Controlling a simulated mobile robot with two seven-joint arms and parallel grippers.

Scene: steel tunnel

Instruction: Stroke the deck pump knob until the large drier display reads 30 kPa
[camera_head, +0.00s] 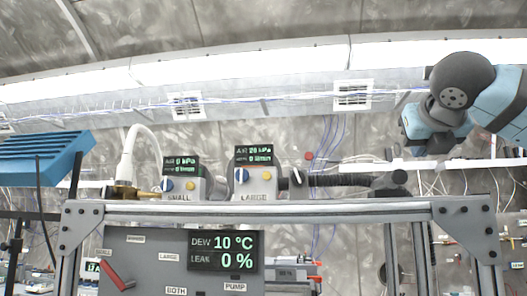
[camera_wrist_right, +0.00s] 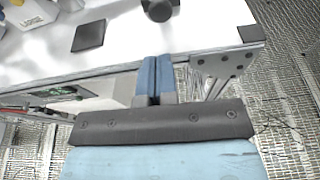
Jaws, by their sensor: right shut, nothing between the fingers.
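The large drier (camera_head: 255,182) stands on the deck in the head view. Its green display (camera_head: 254,153) appears to read 20 kPa on the top line, in small print. A dark round knob on a black fitting (camera_head: 391,184), at the right end of a ribbed hose, seems to be the deck pump knob. In the right wrist view a dark round knob (camera_wrist_right: 160,9) shows at the top edge, beyond the fingertips and apart from them. My right gripper (camera_wrist_right: 156,60) is shut and empty; in the head view it is above and right of the black fitting. My left gripper is out of view.
The small drier (camera_head: 181,184) stands left of the large one. A panel below the deck shows dew 10 °C and leak 0 % (camera_head: 222,251), with a red lever (camera_head: 118,276) beside it. A metal frame rail (camera_head: 300,208) runs along the deck's front. A dark square pad (camera_wrist_right: 88,36) lies on the deck.

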